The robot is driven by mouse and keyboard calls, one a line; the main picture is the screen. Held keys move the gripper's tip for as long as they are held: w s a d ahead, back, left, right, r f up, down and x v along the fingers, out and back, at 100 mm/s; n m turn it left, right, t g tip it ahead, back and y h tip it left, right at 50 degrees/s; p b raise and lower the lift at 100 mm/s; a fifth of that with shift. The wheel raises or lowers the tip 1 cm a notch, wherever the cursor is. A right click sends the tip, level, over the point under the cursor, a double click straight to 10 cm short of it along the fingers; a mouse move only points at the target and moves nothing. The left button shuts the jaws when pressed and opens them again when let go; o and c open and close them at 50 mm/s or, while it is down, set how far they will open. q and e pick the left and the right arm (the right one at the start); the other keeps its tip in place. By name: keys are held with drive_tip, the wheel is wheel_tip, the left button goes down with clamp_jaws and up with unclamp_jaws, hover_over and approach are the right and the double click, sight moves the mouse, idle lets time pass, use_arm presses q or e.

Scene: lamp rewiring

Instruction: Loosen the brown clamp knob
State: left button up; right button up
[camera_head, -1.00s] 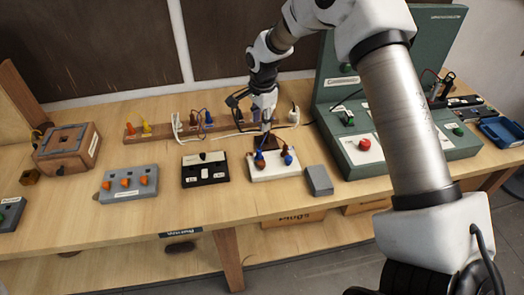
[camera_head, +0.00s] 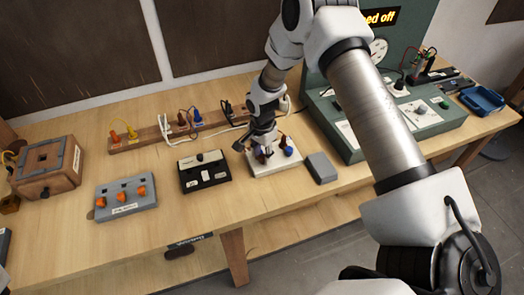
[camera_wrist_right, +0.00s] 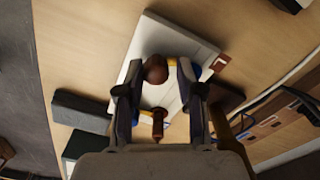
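A white block (camera_head: 278,168) with brown and blue knobs stands near the middle of the bench. My right gripper (camera_head: 259,152) is over its left part and hides some of the knobs in the head view. In the right wrist view, a rounded brown knob (camera_wrist_right: 155,69) sits between the fingertips of the right gripper (camera_wrist_right: 158,70). The fingers are open, with a small gap on each side of the knob. A slimmer brown piece (camera_wrist_right: 158,122) is nearer the palm. A blue knob (camera_head: 288,150) shows on the block's right side. My left gripper is out of view.
A black module (camera_head: 205,172) lies left of the white block, and a plain grey block (camera_head: 321,168) lies right of it. A wooden rail (camera_head: 150,134) with plugs and white cable runs behind. A green panel (camera_head: 435,122) stands at right. Bare bench lies in front.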

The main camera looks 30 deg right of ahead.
drive_tip(key=shift+s+d+r, duration=0.1)
drive_tip(key=shift+s, duration=0.1)
clamp_jaws()
drive_tip(key=shift+s, duration=0.15)
idle(0.3)
